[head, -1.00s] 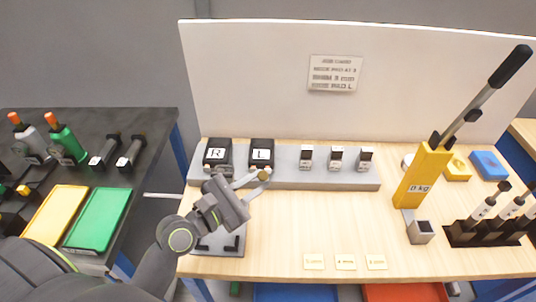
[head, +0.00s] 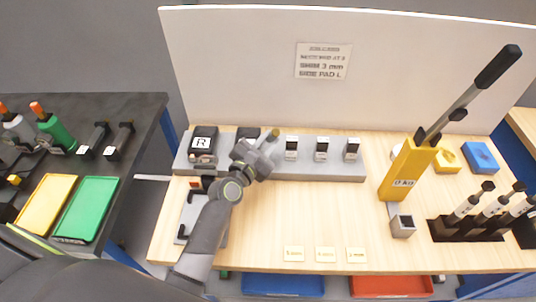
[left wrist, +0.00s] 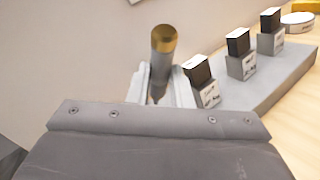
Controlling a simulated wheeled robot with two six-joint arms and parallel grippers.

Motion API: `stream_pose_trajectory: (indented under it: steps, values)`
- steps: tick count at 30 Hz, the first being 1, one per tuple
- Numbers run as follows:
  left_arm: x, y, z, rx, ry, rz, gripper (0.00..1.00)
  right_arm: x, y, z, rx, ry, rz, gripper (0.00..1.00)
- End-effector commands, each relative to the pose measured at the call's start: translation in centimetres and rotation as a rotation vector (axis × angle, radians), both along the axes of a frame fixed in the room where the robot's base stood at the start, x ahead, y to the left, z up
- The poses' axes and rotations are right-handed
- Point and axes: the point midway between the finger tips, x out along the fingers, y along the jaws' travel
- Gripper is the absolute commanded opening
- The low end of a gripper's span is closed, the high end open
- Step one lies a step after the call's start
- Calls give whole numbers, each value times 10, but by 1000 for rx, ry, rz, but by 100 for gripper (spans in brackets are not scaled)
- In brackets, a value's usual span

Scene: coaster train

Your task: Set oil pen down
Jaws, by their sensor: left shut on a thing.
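The oil pen (head: 274,134), a slim grey body with a gold cap, is in my left gripper (head: 266,146). In the left wrist view the oil pen (left wrist: 163,62) stands between the two pale fingers of my left gripper (left wrist: 163,85), gold end up. The fingers are shut on it. In the head view the gripper is over the grey rack (head: 345,172), between the block marked R (head: 203,142) and the small black-topped posts. My right gripper is not in view.
Small posts (head: 321,148) stand on the rack close to the right of my left gripper. A yellow lever press (head: 408,170) and a dark holder (head: 450,232) with several syringe-like tools are at the right. The middle of the wooden table is clear.

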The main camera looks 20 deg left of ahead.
Motion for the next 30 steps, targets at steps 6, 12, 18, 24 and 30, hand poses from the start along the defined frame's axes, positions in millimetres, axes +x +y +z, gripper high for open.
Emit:
stream_pose_trajectory:
  steps: [6, 12, 18, 24, 30]
  values:
    - [0, 0, -28, -1, 1, 0, 0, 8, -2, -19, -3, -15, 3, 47]
    - [0, 0, -39, -1, 0, 0, 0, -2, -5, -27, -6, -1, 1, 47]
    - [0, 0, -38, 0, 0, 0, 0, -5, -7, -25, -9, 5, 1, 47]
    - [0, 0, -41, 0, 1, 0, 23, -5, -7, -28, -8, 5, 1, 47]
    - [0, 0, -40, 0, 1, 0, 41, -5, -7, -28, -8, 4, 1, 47]
